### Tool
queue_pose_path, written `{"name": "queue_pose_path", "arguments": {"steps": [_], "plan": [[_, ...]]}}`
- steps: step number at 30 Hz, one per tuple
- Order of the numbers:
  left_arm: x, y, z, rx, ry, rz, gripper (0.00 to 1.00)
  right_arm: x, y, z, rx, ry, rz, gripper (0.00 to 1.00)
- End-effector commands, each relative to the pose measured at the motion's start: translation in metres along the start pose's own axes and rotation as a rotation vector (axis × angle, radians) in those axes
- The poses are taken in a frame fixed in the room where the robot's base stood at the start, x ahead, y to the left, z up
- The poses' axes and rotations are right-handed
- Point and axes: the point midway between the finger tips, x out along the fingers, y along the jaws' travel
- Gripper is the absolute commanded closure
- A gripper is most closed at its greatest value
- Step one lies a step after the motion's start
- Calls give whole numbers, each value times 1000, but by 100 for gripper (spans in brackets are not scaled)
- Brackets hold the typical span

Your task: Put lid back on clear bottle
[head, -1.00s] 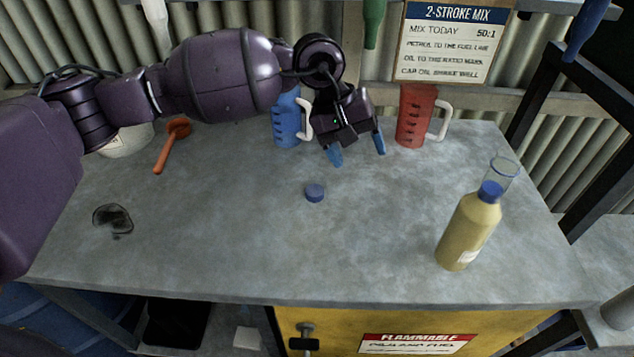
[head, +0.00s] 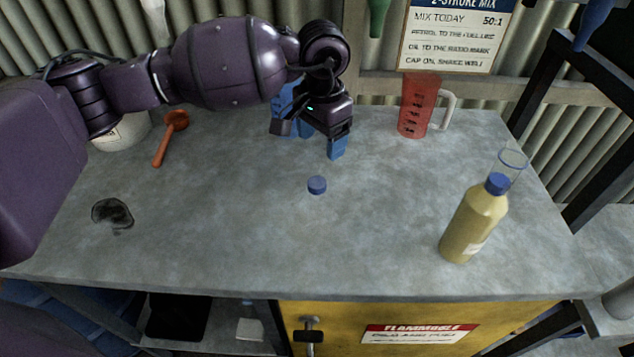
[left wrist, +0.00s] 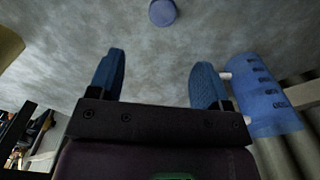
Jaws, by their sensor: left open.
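A small blue lid (head: 317,185) lies on the grey bench near its middle; it also shows at the top of the left wrist view (left wrist: 162,12). The bottle (head: 470,225) stands upright at the bench's right side, full of yellowish liquid. It has a blue neck piece and a clear open cup on top. My left gripper (head: 322,142) is over the bench beyond the lid, empty and apart from it. Its two blue fingers stand open in the left wrist view (left wrist: 157,80). My right gripper is out of view.
A blue jug (left wrist: 265,95) stands beside my left gripper, partly hidden behind it in the head view. A red jug (head: 417,105) is at the back right. An orange scoop (head: 170,135) and a dark stain (head: 112,214) are at left. The bench between lid and bottle is clear.

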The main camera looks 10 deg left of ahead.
Motion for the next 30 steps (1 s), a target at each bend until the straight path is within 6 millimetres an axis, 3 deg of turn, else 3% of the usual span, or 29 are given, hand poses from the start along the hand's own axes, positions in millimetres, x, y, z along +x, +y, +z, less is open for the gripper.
{"name": "queue_pose_path", "arguments": {"steps": [8,21,30], "plan": [[5,0,0,-2,-1,2,29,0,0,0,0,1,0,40],[55,0,1,-2,1,2,29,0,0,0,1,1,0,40],[56,0,1,-2,1,1,29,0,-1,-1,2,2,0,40]]}}
